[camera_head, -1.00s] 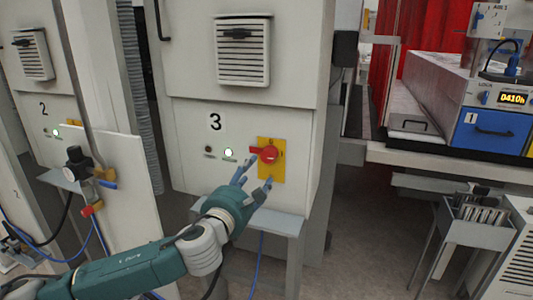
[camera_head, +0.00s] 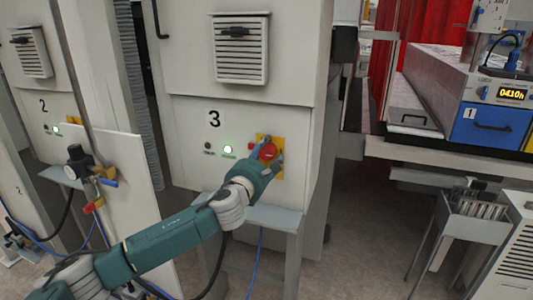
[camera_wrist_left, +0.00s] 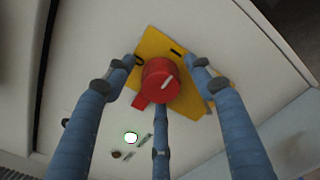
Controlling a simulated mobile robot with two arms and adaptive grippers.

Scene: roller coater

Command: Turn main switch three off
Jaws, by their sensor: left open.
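Main switch three is a red rotary knob (camera_head: 269,152) on a yellow plate (camera_head: 278,172), on the cabinet marked 3 (camera_head: 215,119). In the head view the knob's handle points left. My left gripper (camera_head: 267,150) is open at the switch, its blue fingers around the knob. In the left wrist view the red knob (camera_wrist_left: 160,80) lies between the spread fingers, over the yellow plate (camera_wrist_left: 155,45). Whether any finger touches the knob I cannot tell. A lit green lamp (camera_head: 228,150) is left of the switch. My right gripper is not in view.
A small grey shelf (camera_head: 272,217) juts out below the switch. Cabinet 2 (camera_head: 44,104) and a panel with a valve (camera_head: 85,165) stand at the left. Open floor lies between.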

